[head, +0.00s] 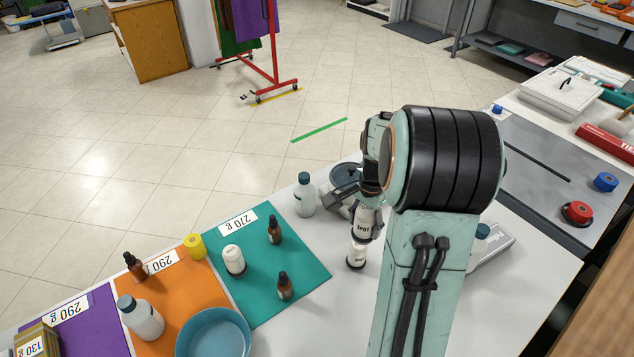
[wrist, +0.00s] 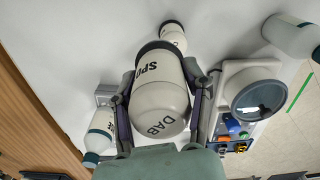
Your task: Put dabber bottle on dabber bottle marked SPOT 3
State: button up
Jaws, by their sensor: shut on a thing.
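My gripper (head: 350,200) is shut on a white dabber bottle (head: 367,221) with a dark band and black "SPOT" lettering. In the wrist view this bottle (wrist: 160,105) sits between both fingers and shows "SPO" and "DAB". A second white dabber bottle (head: 356,256) stands on the white table just below the held one in the head view. It also shows in the wrist view (wrist: 173,38), beyond the held bottle and slightly right. I cannot tell whether the two touch. The lower bottle's number is not readable.
A teal mat (head: 310,270) left of the bottles holds a white bottle (head: 234,261) and two amber bottles. A teal-capped bottle (head: 304,195) and a round-dish device (wrist: 258,98) stand close by. An orange mat (head: 190,290) with a blue bowl (head: 213,335) lies further left.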

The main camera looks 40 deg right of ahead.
aim_at(361, 231)
jog(key=f, duration=0.1)
jog(key=w+d+f, duration=0.2)
jog(key=shift+f, duration=1.6)
jog(key=o, duration=1.3)
jog(key=shift+f, duration=0.15)
jog(key=shift+c, duration=0.2)
